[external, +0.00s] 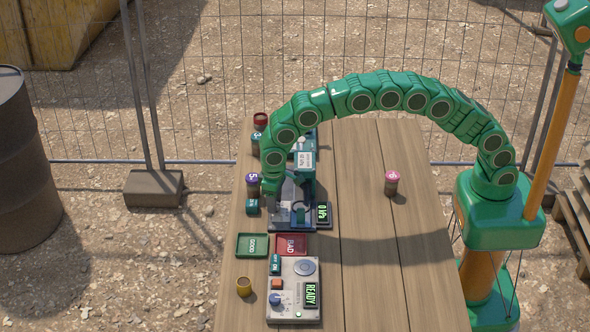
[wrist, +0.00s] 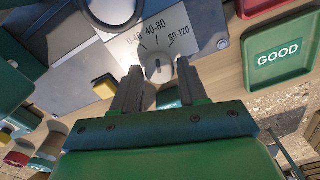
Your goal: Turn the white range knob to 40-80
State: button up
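The white range knob (wrist: 160,74) shows in the wrist view on a pale panel printed 0-40, 40-80 and 80-120. A short dark mark on the knob points up, roughly toward 40-80; the exact setting is hard to read. My gripper (wrist: 159,76) is open, with one dark finger on each side of the knob. The right fingertip is very close to the knob; I cannot tell whether it touches. In the external view my gripper (external: 279,197) is low over the test device (external: 300,222) and the knob is hidden.
A green GOOD tray (external: 252,246) and a red BAD tray (external: 291,245) lie in front of the device. A control box (external: 308,270) reads READY. Jars stand along the left edge, and a pink-topped jar (external: 391,183) is to the right. The table's right side is mostly clear.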

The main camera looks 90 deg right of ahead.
jog(key=shift+o, duration=1.3)
notch_tip(320, 180, up, 7)
jog(key=shift+f, duration=0.15)
jog(key=shift+r, duration=0.55)
jog(key=shift+s, duration=0.1)
